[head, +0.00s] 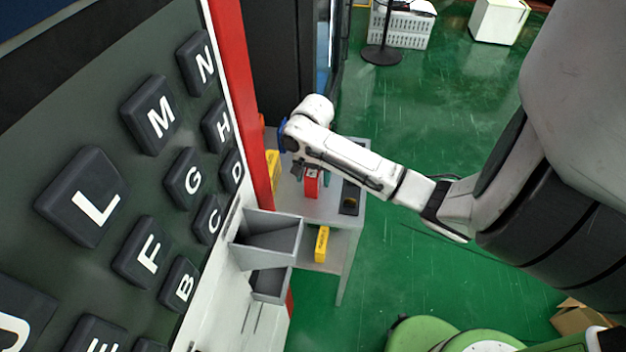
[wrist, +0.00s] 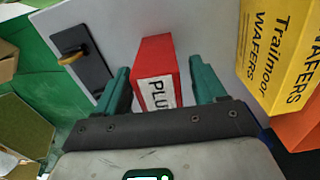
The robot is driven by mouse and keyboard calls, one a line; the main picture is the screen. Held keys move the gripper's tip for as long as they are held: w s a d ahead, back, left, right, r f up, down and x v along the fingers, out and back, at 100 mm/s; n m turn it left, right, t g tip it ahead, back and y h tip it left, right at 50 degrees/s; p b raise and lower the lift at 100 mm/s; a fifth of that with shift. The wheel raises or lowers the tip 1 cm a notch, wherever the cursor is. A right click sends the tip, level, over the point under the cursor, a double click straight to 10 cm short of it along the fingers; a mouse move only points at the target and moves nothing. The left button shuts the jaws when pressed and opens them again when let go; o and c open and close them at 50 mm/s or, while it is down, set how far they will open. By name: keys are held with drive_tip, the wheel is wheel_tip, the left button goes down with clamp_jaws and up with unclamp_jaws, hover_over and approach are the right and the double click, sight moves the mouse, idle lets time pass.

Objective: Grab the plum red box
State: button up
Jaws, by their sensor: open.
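The plum red box (wrist: 158,78) stands on the grey table, with a white label reading "PLU" facing my gripper in the wrist view. In the head view the red box (head: 311,184) shows just below the end of my arm. My gripper (wrist: 163,85) is open, with one green finger on each side of the box. In the head view my gripper (head: 311,172) is small and partly hidden by my wrist.
A yellow wafers box (wrist: 280,50) stands right of my gripper, with an orange item (wrist: 298,128) beside it. A black plate with a yellow-brown part (wrist: 80,58) lies on the left. Grey bins (head: 268,238) and a lettered panel (head: 130,180) are near the table (head: 345,210).

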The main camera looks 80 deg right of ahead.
drive_tip(key=c, duration=1.1)
drive_tip(key=shift+r, duration=0.1)
